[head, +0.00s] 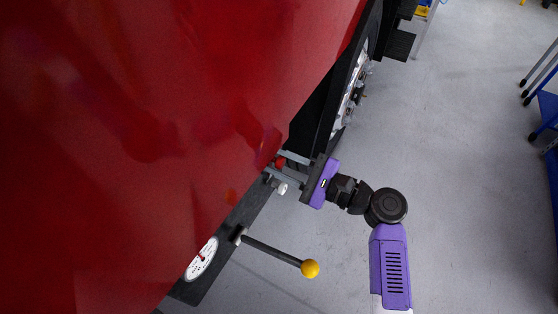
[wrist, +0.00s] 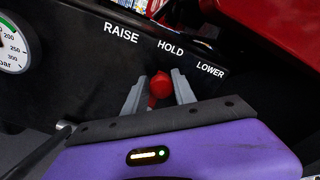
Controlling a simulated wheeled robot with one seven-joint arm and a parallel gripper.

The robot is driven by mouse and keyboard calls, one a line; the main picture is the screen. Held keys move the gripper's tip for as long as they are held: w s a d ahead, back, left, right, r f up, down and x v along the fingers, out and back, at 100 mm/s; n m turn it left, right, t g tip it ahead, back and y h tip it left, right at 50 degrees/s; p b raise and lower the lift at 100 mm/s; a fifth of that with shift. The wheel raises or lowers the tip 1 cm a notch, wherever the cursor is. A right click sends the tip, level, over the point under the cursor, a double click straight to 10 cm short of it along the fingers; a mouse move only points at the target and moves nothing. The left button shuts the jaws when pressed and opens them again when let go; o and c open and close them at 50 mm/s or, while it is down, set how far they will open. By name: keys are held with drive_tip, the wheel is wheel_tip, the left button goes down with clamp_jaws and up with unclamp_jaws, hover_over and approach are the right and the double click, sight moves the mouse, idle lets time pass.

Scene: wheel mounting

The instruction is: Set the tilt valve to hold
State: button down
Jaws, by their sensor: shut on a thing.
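The tilt valve is a black panel (wrist: 85,60) lettered RAISE, HOLD and LOWER, with a red-knobbed lever (wrist: 160,87). In the wrist view the red knob appears below the word HOLD, between RAISE and LOWER. The angle does not let me tell its exact setting. My gripper (wrist: 158,90) has one grey finger on each side of the knob and is shut on it. The lever's base is hidden behind my gripper. In the head view my gripper (head: 284,166) reaches left to the panel, and the red knob (head: 280,162) shows between its fingers.
A large red body (head: 150,130) overhangs the panel on the left. A pressure gauge (head: 202,259) and a black lever with a yellow ball (head: 310,268) sit nearer than my gripper. Wheel studs (head: 350,90) show beyond it. Grey floor (head: 460,150) is open on the right.

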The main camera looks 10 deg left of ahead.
drive_tip(key=c, duration=1.1)
unclamp_jaws()
drive_tip(key=shift+w+d, duration=0.25)
drive_tip(key=shift+d, duration=0.05)
drive_tip(key=shift+s+a, duration=0.1)
drive_tip(key=v, duration=0.7)
drive_tip(key=shift+s+d+b, duration=0.15)
drive_tip(key=shift+d+b, duration=0.15)
drive_tip(key=shift+d, duration=0.05)
drive_tip(key=shift+r, duration=0.1)
